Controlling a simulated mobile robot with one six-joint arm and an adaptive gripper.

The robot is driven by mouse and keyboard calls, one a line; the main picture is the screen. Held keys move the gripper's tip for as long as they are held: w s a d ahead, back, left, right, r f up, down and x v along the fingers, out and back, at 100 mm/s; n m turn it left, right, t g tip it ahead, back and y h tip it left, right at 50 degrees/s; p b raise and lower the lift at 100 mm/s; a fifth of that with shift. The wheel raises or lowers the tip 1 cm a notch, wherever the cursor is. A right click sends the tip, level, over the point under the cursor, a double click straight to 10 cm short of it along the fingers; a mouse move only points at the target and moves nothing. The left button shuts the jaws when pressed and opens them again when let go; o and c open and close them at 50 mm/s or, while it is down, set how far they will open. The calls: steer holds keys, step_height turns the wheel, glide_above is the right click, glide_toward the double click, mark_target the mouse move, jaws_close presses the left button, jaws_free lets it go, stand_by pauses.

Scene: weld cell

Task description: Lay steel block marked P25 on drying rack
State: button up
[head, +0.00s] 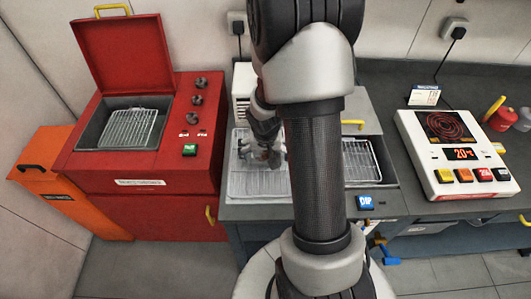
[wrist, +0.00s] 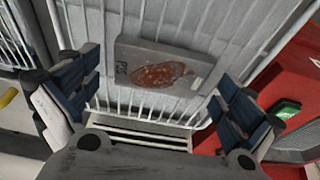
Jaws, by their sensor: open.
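A grey steel block (wrist: 135,56) with a rust-red patch lies flat on a white wire rack (wrist: 215,22) in the wrist view. My gripper (wrist: 155,103) is open, with one finger on each side of the block and gaps between. In the head view my gripper (head: 265,155) is over the rack, and the block cannot be made out.
The red machine (head: 140,184) at left has its lid up and a wire basket (head: 132,127) inside. Right of my arm, an open drawer (head: 385,178) holds another rack. A hotplate unit (head: 455,150) reading 20 stands at right on the grey bench.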

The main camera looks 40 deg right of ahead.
steer(key=s+a+r+n+p, duration=0.1)
steer(key=s+a+r+p, duration=0.15)
steer(key=r, duration=0.75)
steer(key=s+a+r+n+p, duration=0.1)
steer(key=a+r+p, duration=0.2)
steer(key=r, duration=0.6)
steer(key=s+a+r+n+t+y, duration=0.2)
steer(key=s+a+r+n, duration=0.3)
steer(key=s+a+r, duration=0.8)
steer(key=shift+s+a, duration=0.4)
steer(key=shift+a, duration=0.1)
step_height(320, 180, down, 5)
steer(key=b, duration=0.5)
steer(key=shift+f, duration=0.15)
